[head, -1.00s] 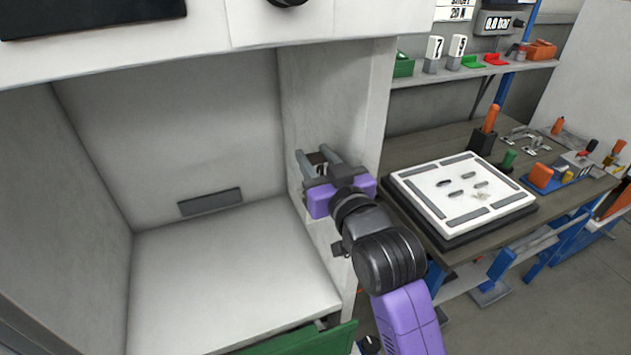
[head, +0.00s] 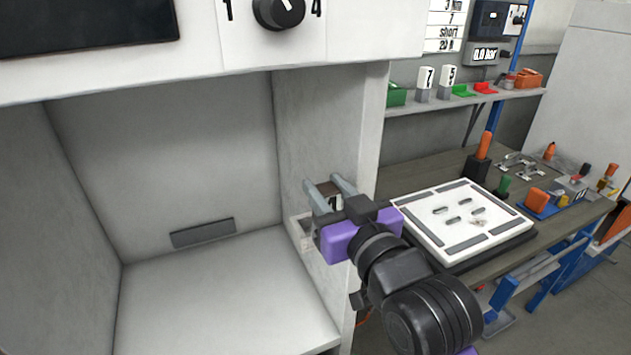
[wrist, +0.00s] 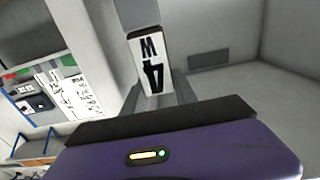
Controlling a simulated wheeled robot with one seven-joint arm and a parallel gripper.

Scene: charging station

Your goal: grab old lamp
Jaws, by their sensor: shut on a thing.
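My gripper (head: 332,190) is shut on a small block beside the right inner wall of the white booth.
The open booth floor (head: 215,290) is clear. Right of the booth a workbench carries a white slotted panel (head: 460,222), an orange-handled tool (head: 484,145) and several small parts. A shelf above holds blocks marked 7 (head: 425,83) and 5 (head: 447,80). A black dial (head: 279,10) is above.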

